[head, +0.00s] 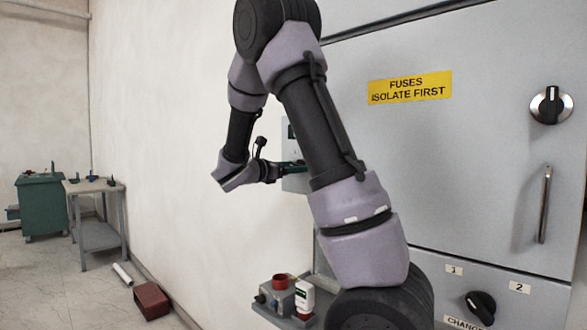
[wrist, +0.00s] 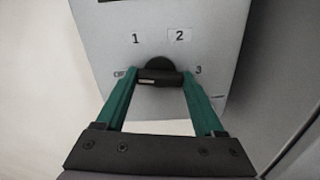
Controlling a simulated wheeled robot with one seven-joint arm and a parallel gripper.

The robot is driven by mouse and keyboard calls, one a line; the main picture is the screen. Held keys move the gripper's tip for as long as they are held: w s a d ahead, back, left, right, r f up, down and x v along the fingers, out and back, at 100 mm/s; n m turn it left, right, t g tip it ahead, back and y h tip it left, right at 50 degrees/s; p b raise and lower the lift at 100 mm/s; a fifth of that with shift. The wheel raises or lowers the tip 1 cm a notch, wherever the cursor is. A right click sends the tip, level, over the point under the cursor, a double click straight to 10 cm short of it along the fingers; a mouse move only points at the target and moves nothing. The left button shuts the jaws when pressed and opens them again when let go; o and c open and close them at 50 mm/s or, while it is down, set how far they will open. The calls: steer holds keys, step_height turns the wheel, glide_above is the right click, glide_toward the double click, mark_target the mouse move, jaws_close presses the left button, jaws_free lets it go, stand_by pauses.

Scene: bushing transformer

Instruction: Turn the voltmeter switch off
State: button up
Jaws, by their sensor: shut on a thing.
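The voltmeter switch (wrist: 158,63) is a black round knob with a bar grip across it, on a pale grey panel (wrist: 205,60) in the wrist view. Labels 1, 2 and 3 stand around it, with a small, partly hidden label at its left. The bar lies nearly level, with a pale mark on it. My gripper (wrist: 160,78) has green fingers, one at each end of the bar, and is shut on it. In the head view my gripper (head: 292,164) reaches a grey wall box (head: 294,184), mostly hidden behind my arm; the switch is not visible there.
A large grey cabinet with a yellow fuse sign (head: 410,88), a knob (head: 551,105), a handle (head: 545,205) and a lower knob (head: 481,307) fills the right. A shelf with small items (head: 304,297) sits below. A table (head: 95,186) and red box (head: 151,300) are left.

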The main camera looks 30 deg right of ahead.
steer(key=shift+f+n, duration=0.1)
steer(key=shift+n, duration=0.7)
steer(key=o, duration=1.4)
steer(key=shift+a, duration=0.1)
steer(key=v, duration=1)
steer(key=shift+s+a, duration=0.2)
steer(key=shift+a, duration=0.15)
